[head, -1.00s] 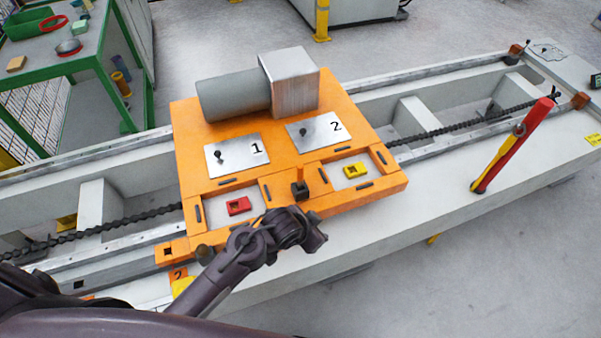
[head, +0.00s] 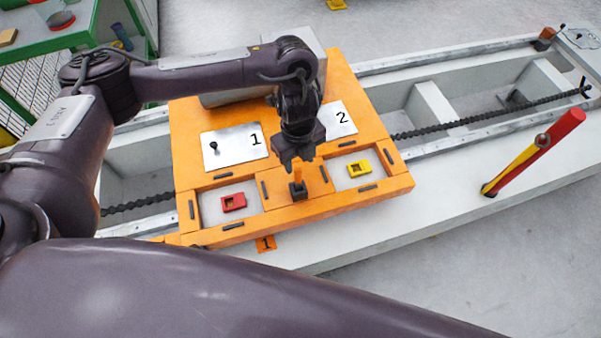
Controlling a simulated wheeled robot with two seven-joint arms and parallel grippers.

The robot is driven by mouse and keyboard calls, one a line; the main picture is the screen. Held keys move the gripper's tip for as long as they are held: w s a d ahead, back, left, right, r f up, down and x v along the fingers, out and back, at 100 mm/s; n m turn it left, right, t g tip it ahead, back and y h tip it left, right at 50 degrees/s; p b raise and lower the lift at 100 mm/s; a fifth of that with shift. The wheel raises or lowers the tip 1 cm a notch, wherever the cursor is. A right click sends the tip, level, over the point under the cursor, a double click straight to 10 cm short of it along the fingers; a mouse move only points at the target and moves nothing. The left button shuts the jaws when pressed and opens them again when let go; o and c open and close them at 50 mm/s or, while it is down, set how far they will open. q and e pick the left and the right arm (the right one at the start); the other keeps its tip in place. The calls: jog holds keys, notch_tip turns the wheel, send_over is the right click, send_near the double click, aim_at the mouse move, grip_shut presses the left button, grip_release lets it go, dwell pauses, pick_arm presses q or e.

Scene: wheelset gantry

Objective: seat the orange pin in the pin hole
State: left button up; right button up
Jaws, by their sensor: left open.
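The orange pin (head: 297,174) stands upright in a small black holder (head: 298,191) at the front middle of the orange carriage plate. My left gripper (head: 298,165) is open and points down right above the pin, its fingers around or just behind the pin's top; I cannot tell whether they touch it. I cannot make out for certain which opening is the pin hole. My right gripper is not in view.
A red block (head: 233,202) and a yellow block (head: 359,169) lie in recesses either side of the holder. Plates 1 (head: 231,148) and 2 (head: 343,118) lie behind. A red-yellow post (head: 535,150) leans at right.

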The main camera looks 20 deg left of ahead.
aim_at(298, 170)
pick_arm(q)
jog(key=shift+a+f, duration=0.25)
jog(key=shift+f, duration=0.2)
notch_tip(298, 170, down, 7)
jog(key=shift+w+r+b, duration=0.15)
jog(key=shift+r+b, duration=0.05)
jog(key=shift+b, duration=0.3)
jog(key=shift+d, duration=0.1)
jog(key=shift+c, duration=0.4)
grip_shut()
